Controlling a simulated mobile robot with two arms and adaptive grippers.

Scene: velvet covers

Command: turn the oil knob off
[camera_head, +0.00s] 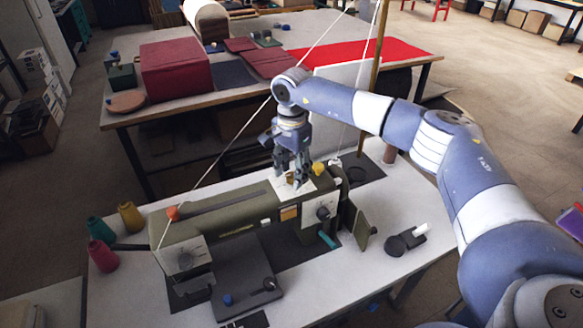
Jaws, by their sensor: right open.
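An olive-green sewing machine (245,217) lies along the white worktable. A small brass-yellow knob (291,179) stands on a pale plate (307,185) on the machine's top, and it looks like the oil knob. No label on it can be read. My right gripper (290,173) points down over this knob, its fingers open on either side of it. The fingers partly hide the knob, and I cannot tell whether they touch it. My left gripper is out of view.
A yellow knob (319,168) sits just right of the gripper. Thread cones (102,255) stand at the left. White threads and a wooden post (374,75) rise near my right arm. A fabric table (225,95) stands behind.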

